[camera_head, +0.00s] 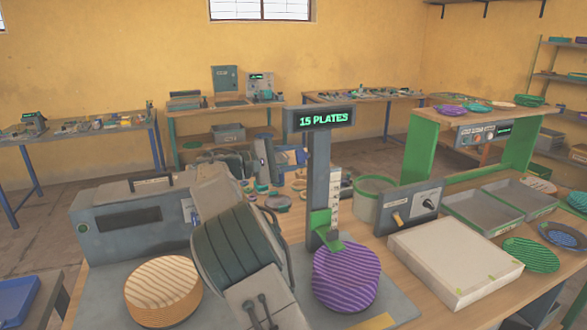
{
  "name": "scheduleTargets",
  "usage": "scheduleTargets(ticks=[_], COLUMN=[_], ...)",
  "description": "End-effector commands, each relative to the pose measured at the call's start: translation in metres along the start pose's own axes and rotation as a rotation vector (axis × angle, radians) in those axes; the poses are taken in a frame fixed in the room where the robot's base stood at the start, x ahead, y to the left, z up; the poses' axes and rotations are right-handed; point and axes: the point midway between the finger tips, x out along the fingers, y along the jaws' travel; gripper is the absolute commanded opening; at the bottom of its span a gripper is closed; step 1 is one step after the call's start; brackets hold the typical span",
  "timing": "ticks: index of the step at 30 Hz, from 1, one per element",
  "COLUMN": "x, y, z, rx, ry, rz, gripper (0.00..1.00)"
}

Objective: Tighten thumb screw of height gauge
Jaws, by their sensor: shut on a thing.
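The height gauge (319,180) stands upright near the middle of the bench, with a display reading "15 PLATES" on top and a pale scale on its right side. Its green slider (322,225) reaches down to a stack of purple striped plates (346,278), apparently touching the top. My gripper (299,156) is left of the gauge's post, at about the height of the scale's upper part. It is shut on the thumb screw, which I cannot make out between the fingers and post.
A stack of tan striped plates (163,290) stands front left, before a grey machine (130,220). Small parts lie behind my arm. Right of the gauge are a green-rimmed bin (372,196), a control box (412,208), a white block (455,260) and grey trays (487,213).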

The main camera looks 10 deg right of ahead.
Motion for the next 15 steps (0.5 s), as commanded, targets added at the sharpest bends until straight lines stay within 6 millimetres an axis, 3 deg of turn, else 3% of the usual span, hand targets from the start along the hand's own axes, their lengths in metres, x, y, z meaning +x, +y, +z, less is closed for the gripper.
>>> scheduleTargets(ticks=[15], x=[-0.0006], y=[-0.0043], z=[-0.0022], rx=[0.491], ry=[0.001], rz=[0.001], gripper=[0.12])
